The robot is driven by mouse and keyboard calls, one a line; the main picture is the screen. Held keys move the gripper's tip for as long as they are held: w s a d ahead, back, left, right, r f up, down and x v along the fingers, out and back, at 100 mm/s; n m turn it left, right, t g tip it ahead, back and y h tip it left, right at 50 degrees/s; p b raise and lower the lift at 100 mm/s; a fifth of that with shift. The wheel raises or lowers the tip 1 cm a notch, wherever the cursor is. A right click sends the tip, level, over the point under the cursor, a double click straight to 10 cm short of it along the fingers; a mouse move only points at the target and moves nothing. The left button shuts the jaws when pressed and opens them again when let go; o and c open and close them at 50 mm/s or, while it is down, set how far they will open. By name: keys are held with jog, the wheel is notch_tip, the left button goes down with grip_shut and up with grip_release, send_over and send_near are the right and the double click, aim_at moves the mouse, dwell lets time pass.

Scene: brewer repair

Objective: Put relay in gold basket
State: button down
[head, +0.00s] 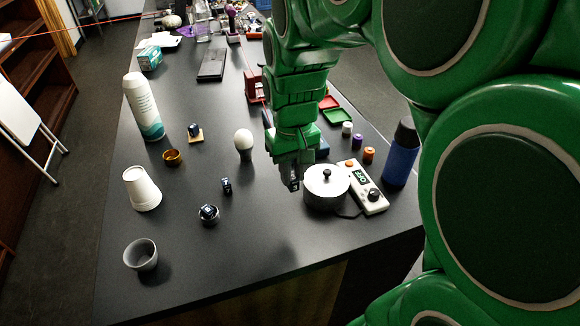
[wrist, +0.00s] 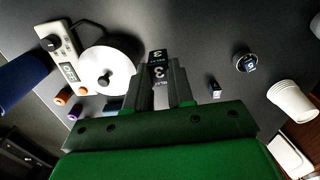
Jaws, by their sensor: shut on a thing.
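My gripper (head: 290,182) is shut on a dark blue relay marked "3". The held relay (wrist: 158,70) shows between the fingertips in the wrist view (wrist: 158,88). The gripper is above the table, just left of the white pot in the head view. The gold basket (head: 172,156) is a small round gold cup, left of centre in the head view, well to the left of my gripper. It looks empty. I cannot make it out in the wrist view.
Other dark relays lie on the table (head: 227,185), in a silver basket (head: 209,215) and on a tan pad (head: 195,135). A white pot (head: 326,187), control box (head: 362,190) and blue bottle (head: 401,155) stand right.

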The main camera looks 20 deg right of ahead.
jog(key=shift+s, duration=0.1)
dwell(0.3)
jog(key=w+a+r, duration=0.2)
jog(key=w+a, duration=0.1)
jog(key=w, duration=0.7)
jog(key=m, duration=0.1)
send_over(172, 158)
jog(key=s, duration=0.1)
notch_tip(172, 158, down, 4)
jog(key=shift+s+d+f, duration=0.1)
jog(key=shift+f, duration=2.45)
jog(key=shift+d+f, duration=0.1)
jog(key=shift+f, duration=2.4)
jog(key=c, duration=0.9)
grip_release()
